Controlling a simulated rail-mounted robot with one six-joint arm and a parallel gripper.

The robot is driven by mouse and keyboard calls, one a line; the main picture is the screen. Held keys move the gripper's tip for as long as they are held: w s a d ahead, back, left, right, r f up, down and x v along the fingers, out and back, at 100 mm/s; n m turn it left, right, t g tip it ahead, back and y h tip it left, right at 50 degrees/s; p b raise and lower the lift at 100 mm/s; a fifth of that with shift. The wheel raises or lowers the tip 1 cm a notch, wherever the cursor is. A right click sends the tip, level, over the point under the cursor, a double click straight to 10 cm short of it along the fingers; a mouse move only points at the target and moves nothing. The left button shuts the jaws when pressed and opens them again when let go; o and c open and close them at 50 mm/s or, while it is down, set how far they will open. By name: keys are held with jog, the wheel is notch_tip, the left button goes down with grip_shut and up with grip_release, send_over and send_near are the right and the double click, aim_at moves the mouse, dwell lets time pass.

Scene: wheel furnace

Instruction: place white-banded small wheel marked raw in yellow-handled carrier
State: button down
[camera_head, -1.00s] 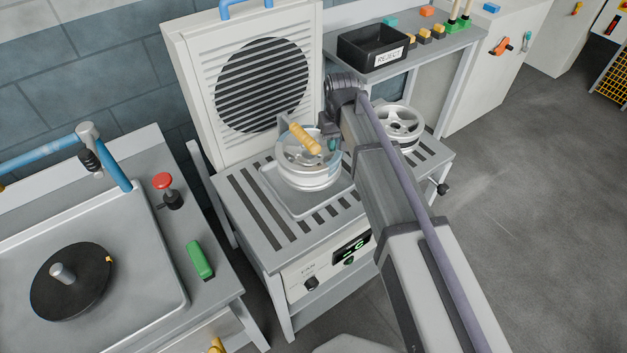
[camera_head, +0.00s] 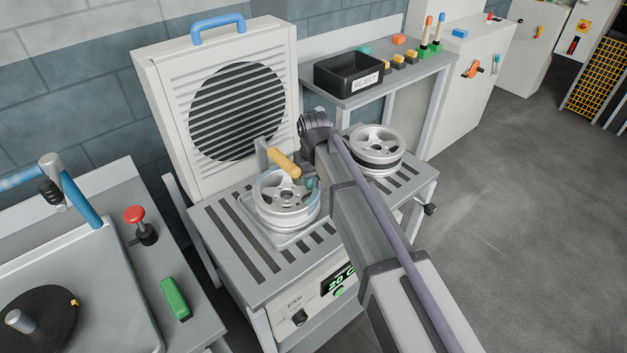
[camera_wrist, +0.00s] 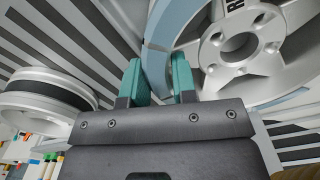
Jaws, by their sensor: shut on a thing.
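The small wheel (camera_head: 287,205), silver with a pale band, sits flat in the tray of the carrier (camera_head: 247,207) on the slatted table. The carrier's yellow handle (camera_head: 284,163) rises behind the wheel and partly overlaps it. My gripper (camera_head: 312,184) is at the wheel's right rim. In the wrist view, the teal fingers of my gripper (camera_wrist: 159,80) stand on either side of the wheel's pale rim (camera_wrist: 157,50), shut on it. The wheel's hub face (camera_wrist: 235,47) shows there with a cut-off marking starting with "R". Whether its underside touches the tray is hidden.
A second wheel with a dark band (camera_head: 377,147) stands behind my arm on the slatted table (camera_head: 240,250); it also shows in the wrist view (camera_wrist: 45,95). A louvred fan unit (camera_head: 237,110) stands behind the carrier. A black REJECT bin (camera_head: 348,78) is on the back shelf.

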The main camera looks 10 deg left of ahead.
jog(key=c, duration=0.9)
grip_release()
notch_tip(320, 180, up, 12)
jog(key=p, duration=1.2)
jog(key=shift+r, duration=0.1)
jog(key=shift+s+d+f+m+b, duration=0.2)
jog(key=shift+s+d+m, duration=0.95)
jog(key=shift+s+d, duration=2.85)
jog(key=shift+s+d+f+m+b, duration=0.15)
jog(key=shift+s+d+m, duration=1.05)
jog(key=shift+d, duration=5.4)
jog(key=shift+s+d+f+m+b, duration=0.2)
jog(key=shift+s+d+m, duration=0.85)
jog(key=shift+s+d, duration=2.95)
